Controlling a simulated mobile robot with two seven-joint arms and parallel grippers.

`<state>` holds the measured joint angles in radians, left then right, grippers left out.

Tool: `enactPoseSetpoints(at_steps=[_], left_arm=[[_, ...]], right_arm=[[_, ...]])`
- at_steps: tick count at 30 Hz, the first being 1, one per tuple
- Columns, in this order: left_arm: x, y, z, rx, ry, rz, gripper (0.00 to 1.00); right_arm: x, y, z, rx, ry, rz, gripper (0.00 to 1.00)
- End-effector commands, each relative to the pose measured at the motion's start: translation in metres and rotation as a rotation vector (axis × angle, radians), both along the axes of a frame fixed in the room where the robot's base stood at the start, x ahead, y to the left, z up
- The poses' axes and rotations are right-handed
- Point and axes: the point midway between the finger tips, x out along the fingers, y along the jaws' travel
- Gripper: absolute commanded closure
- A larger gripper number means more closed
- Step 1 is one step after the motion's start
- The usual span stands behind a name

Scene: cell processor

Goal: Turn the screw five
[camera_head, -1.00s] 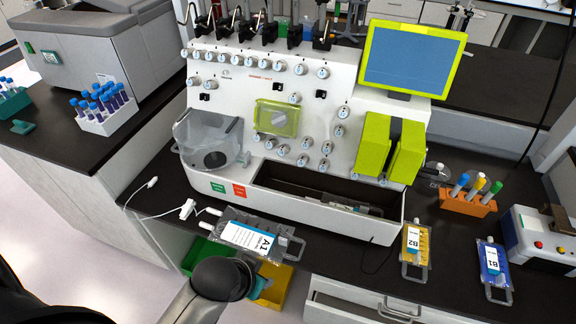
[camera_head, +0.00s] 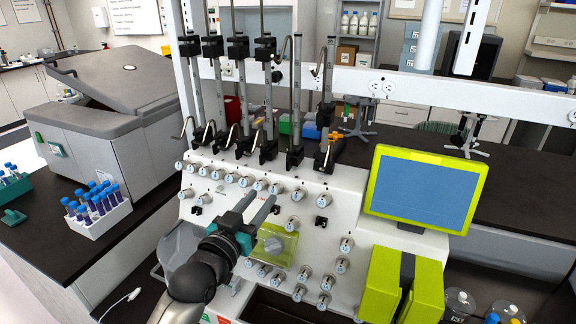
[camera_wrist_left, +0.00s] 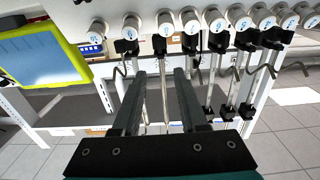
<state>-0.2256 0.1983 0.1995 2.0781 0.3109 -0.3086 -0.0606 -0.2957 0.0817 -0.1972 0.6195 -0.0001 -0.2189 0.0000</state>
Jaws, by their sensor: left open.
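A row of several light-grey round screw knobs (camera_head: 231,178) runs along the top front of the white cell processor (camera_head: 345,210). In the left wrist view the row of knobs (camera_wrist_left: 189,17) crosses the top of the picture. My left gripper (camera_head: 262,195) is open and empty in front of the processor's face, its two fingers pointing up toward the row. In the left wrist view the left gripper (camera_wrist_left: 159,72) has nothing between its fingers. My right gripper is not in view.
Black clamps on posts (camera_head: 238,48) stand above the row. A yellow-green monitor (camera_head: 425,190) is on the right, and a yellow-green block (camera_head: 380,285) below it. A clear-lidded green part (camera_head: 282,240) sits close to the gripper. A rack of blue-capped tubes (camera_head: 98,215) stands left.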

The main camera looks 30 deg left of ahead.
Motion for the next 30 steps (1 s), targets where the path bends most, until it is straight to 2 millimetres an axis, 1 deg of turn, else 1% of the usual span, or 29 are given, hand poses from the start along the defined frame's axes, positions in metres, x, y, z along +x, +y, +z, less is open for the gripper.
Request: enactPoseSetpoints(at_steps=[1, 3, 5, 9, 16, 24, 30], left_arm=[[0.007, 0.000, 0.002, 0.000, -0.002, 0.000, 0.57], [0.016, 0.001, 0.002, 0.000, -0.002, 0.000, 0.57], [0.026, 0.001, 0.002, 0.000, -0.001, 0.000, 0.57], [0.047, 0.002, 0.001, 0.000, 0.000, 0.000, 0.57], [0.083, 0.004, 0.001, -0.001, 0.001, -0.001, 0.57], [0.120, 0.007, 0.001, 0.001, 0.002, 0.000, 0.57], [0.136, 0.008, 0.000, 0.000, 0.002, 0.000, 0.57]], right_arm=[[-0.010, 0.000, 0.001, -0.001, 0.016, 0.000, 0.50], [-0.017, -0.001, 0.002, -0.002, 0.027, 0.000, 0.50], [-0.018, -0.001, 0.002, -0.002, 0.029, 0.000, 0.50], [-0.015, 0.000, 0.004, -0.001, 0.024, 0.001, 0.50], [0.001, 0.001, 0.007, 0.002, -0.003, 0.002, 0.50], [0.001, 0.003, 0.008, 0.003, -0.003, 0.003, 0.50], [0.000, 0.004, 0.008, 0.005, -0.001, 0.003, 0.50]])
